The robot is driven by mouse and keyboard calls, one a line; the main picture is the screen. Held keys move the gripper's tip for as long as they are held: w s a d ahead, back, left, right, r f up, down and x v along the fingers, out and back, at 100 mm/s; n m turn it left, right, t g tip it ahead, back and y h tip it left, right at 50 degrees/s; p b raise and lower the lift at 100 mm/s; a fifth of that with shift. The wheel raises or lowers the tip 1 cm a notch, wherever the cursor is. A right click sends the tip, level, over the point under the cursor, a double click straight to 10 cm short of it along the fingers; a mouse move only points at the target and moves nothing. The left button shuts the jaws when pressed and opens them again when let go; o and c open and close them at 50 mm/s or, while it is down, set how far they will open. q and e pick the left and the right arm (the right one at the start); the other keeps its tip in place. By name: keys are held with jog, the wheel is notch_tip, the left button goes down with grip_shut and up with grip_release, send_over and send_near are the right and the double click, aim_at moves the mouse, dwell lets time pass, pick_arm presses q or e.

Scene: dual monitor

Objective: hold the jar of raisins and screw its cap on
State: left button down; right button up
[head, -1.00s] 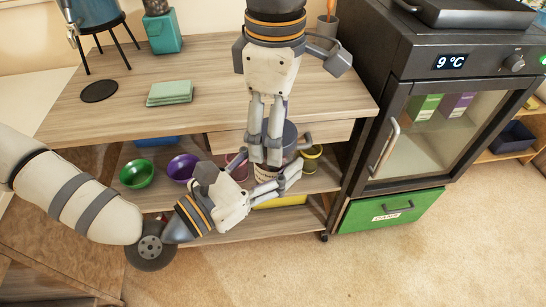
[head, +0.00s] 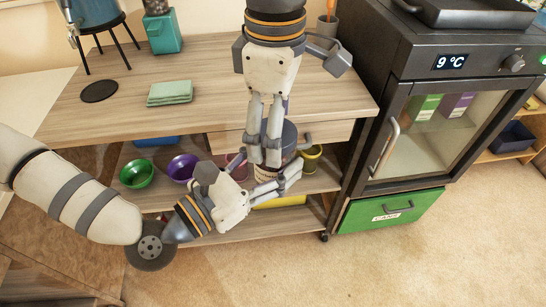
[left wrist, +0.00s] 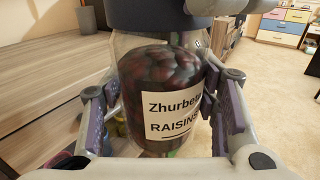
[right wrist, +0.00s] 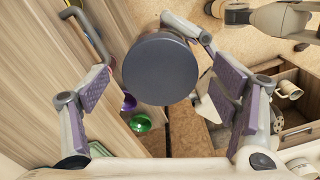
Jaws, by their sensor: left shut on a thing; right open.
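The jar of raisins (left wrist: 165,70) is clear glass with dark raisins and a white label. It stands upright in the left wrist view, between the fingers of my left gripper (left wrist: 160,118), which is shut on it. The dark blue-grey cap (right wrist: 160,68) sits over the jar's mouth; its lower edge also shows in the left wrist view (left wrist: 160,12). I cannot tell how tightly it sits. My right gripper (head: 263,152) points down from above, open, with its fingers on both sides of the cap and apart from it in the right wrist view. In the head view it partly hides jar and cap.
The wooden table (head: 215,75) is close behind the grippers, with green cloths (head: 170,93) and a black coaster (head: 99,91) on top. Green (head: 137,174) and purple (head: 182,167) bowls stand on its shelf. A black fridge (head: 440,130) is to the right; floor in front is clear.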

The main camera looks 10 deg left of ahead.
notch_tip(320, 180, up, 12)
dwell(0.4)
jog(key=d+f+m+g+y, duration=0.15)
jog(key=d+f, duration=0.25)
jog(key=f, duration=0.6)
jog(key=d+f+g+y, duration=0.15)
jog(key=d+f, duration=0.25)
jog(key=f, duration=0.7)
jog(key=s+d+f+m, duration=0.2)
jog(key=s+f+m, duration=0.45)
jog(key=f, duration=0.65)
jog(key=s+d+f+m, duration=0.2)
jog(key=s+d+f, duration=0.15)
jog(key=s, duration=0.25)
jog(key=s+d+f+m, duration=0.2)
jog(key=s+d+f, duration=0.1)
jog(key=s+f, duration=0.25)
jog(key=s+d+m+h, duration=0.3)
jog(key=s+d+m, duration=0.2)
jog(key=s+d, duration=0.5)
jog(key=s, duration=0.3)
jog(key=shift+d+t, duration=0.3)
